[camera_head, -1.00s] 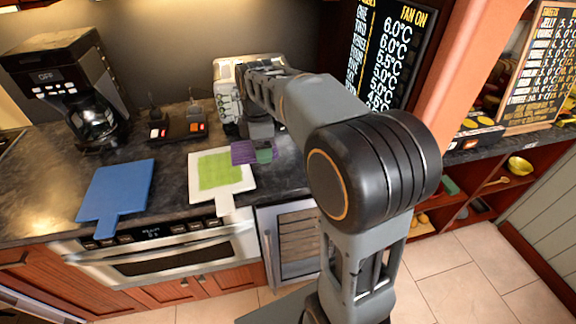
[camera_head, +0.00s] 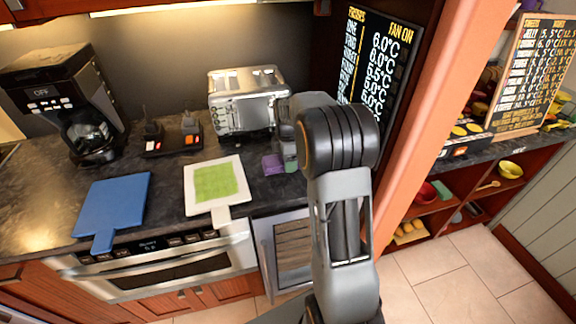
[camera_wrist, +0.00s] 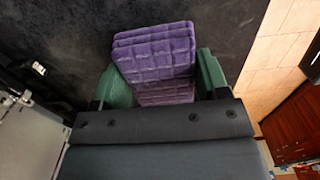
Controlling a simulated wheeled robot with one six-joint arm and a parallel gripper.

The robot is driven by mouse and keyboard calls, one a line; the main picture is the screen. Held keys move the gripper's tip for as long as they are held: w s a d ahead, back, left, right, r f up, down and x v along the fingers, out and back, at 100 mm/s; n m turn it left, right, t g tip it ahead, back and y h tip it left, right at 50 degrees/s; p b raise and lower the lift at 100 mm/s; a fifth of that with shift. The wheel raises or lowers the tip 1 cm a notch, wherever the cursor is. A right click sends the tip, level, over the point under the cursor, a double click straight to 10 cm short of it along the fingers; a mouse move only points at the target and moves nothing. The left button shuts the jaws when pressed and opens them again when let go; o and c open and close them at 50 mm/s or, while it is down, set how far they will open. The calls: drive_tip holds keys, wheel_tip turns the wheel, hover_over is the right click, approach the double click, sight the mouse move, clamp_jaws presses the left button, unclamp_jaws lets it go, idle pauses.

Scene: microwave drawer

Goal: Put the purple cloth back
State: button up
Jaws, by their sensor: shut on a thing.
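The purple cloth (camera_wrist: 155,52) is a folded, waffle-textured stack held between the green fingertips of my gripper (camera_wrist: 160,85) in the wrist view. In the head view the purple cloth (camera_head: 272,164) shows as a small patch low over the dark counter, right of the white board and in front of the toaster. My gripper (camera_head: 288,160) is shut on it, partly hidden by my arm. Whether the cloth touches the counter I cannot tell.
A green cloth (camera_head: 214,182) lies on the white board (camera_head: 205,206). A blue board (camera_head: 112,204) lies to the left. A silver toaster (camera_head: 248,102) stands behind the cloth. Dark counter (camera_head: 262,192) is bare right of the white board.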

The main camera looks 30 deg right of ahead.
drive_tip(key=shift+d+f, duration=0.15)
drive_tip(key=shift+f, duration=1.55)
drive_tip(key=shift+f, duration=0.1)
drive_tip(key=o, duration=1)
drive_tip(key=shift+o, duration=0.2)
